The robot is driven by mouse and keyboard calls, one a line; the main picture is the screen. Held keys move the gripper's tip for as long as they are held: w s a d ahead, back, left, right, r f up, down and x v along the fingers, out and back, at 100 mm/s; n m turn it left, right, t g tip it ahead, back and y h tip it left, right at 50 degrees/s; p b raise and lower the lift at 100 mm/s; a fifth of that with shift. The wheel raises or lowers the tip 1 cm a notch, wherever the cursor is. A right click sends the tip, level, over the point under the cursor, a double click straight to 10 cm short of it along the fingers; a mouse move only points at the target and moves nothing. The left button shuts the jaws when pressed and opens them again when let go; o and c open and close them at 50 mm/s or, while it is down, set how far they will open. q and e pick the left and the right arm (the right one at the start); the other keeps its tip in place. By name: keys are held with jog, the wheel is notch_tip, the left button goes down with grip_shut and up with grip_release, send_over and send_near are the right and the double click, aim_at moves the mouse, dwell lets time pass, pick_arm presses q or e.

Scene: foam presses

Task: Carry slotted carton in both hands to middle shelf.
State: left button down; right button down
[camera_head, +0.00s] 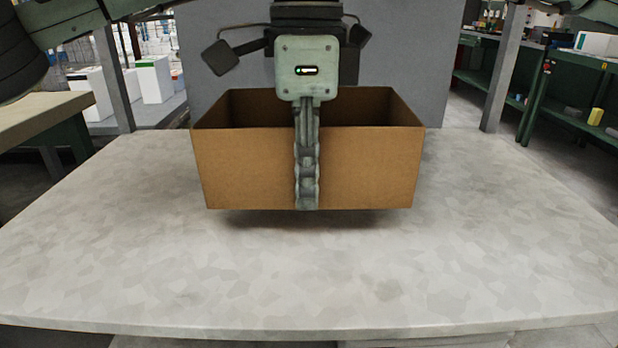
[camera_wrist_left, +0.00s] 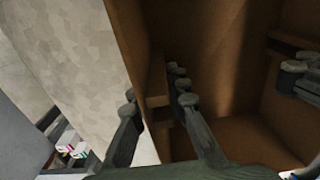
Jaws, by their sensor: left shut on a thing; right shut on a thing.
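The slotted carton (camera_head: 250,165) is a brown, open-topped box, level, just above the pale stone-patterned table (camera_head: 310,275), with a shadow under it. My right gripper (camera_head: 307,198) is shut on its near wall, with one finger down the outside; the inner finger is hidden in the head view. In the left wrist view my left gripper (camera_wrist_left: 154,88) is shut on a wall of the carton (camera_wrist_left: 215,50), one finger outside and one inside. Dark finger parts (camera_wrist_left: 292,75) show at the opposite wall. My left gripper is not clearly visible in the head view.
A grey panel (camera_head: 225,55) stands behind the table between grey posts (camera_head: 503,70). A green-framed bench (camera_head: 40,115) is at the left, and green shelving (camera_head: 565,90) with small items is at the right. The table top in front of the carton is clear.

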aim_at(307, 238)
pick_arm(q)
jog(key=shift+s+d, duration=0.15)
jog(key=shift+s, duration=0.2)
pick_arm(e)
jog(key=shift+w+r, duration=0.1)
pick_arm(q)
jog(key=shift+f, duration=0.15)
